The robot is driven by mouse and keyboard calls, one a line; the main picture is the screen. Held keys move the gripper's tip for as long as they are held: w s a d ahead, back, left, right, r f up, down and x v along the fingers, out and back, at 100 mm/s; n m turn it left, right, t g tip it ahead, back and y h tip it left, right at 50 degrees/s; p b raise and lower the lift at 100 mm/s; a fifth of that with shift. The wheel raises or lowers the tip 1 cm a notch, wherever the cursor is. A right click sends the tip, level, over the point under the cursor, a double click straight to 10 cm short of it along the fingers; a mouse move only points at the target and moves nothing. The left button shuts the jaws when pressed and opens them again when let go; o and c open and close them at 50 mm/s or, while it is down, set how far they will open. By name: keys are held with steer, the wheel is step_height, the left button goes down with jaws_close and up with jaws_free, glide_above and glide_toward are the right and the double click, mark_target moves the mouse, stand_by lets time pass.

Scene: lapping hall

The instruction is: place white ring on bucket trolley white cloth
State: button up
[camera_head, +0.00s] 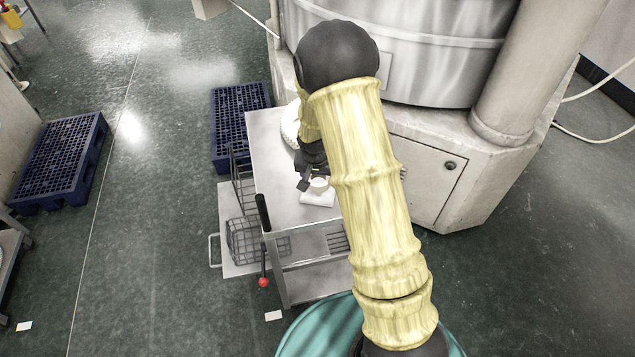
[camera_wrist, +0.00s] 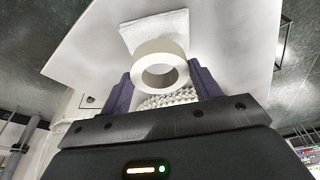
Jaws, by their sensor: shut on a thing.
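My gripper (camera_head: 312,182) is over the top of the metal trolley (camera_head: 269,143). It is shut on the white ring (camera_wrist: 160,72), which sits between the dark fingers in the wrist view. The ring also shows in the head view (camera_head: 319,184), just at the white cloth (camera_head: 318,199). In the wrist view the folded white cloth (camera_wrist: 154,29) lies flat on the trolley top, beyond the ring. I cannot tell whether the ring touches the cloth. My arm hides the right part of the trolley top.
A white beaded round thing (camera_head: 289,124) lies at the trolley's back, partly behind my arm. Wire baskets (camera_head: 243,242) stand left of the trolley. A large metal machine (camera_head: 420,50) stands behind. Blue pallets (camera_head: 62,160) lie on the floor at left, with open floor between.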

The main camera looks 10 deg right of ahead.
step_height(320, 180, down, 3)
steer(key=shift+f, duration=0.1)
steer(key=shift+f, duration=0.1)
steer(key=o, duration=1.1)
steer(key=b+v, duration=0.1)
steer(key=v, duration=1.1)
steer(key=shift+r, duration=0.25)
